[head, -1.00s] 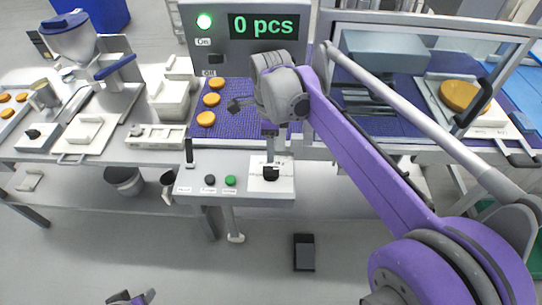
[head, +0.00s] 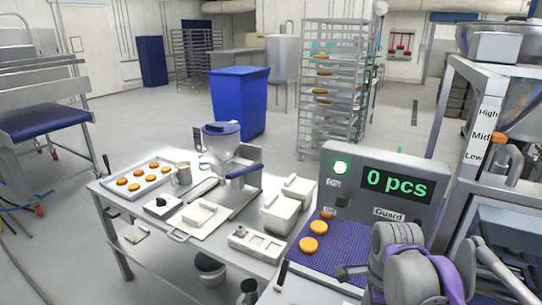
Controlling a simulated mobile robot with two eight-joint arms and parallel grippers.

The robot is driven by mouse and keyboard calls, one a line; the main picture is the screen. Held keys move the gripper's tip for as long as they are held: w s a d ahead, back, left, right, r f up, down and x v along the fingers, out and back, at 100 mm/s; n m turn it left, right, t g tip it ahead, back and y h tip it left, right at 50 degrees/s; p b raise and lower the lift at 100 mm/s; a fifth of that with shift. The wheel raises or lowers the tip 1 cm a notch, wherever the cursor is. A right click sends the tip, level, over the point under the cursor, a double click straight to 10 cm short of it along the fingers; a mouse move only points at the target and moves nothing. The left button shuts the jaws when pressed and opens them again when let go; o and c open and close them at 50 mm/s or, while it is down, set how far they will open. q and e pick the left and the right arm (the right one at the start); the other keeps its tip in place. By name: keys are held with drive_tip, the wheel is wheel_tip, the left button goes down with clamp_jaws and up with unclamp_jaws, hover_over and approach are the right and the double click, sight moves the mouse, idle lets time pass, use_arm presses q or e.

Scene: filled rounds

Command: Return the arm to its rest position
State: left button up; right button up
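My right arm, purple and grey, comes in at the lower right over the purple belt (head: 345,262) of the counting machine. Its gripper (head: 350,271) is a small dark shape at the left of the grey wrist, above the belt. I see nothing held in it, but its fingers are too small and edge-on to tell open from shut. My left gripper and arm are not in view.
The control box (head: 385,190) with a lit green lamp and "0 pcs" stands close behind the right arm. Orange rounds (head: 309,244) lie on the belt. A table with a tray (head: 140,181) of rounds, a blue bin (head: 240,100) and a rack (head: 335,90) are further left and back.

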drive_tip(key=s+a+f+n+t, duration=0.4)
drive_tip(key=s+f+n, duration=0.7)
drive_tip(key=n, duration=0.9)
drive_tip(key=shift+s+a+p, duration=0.35)
drive_tip(key=shift+s+a, duration=0.4)
drive_tip(key=shift+s, duration=0.25)
drive_tip(key=shift+d, duration=0.15)
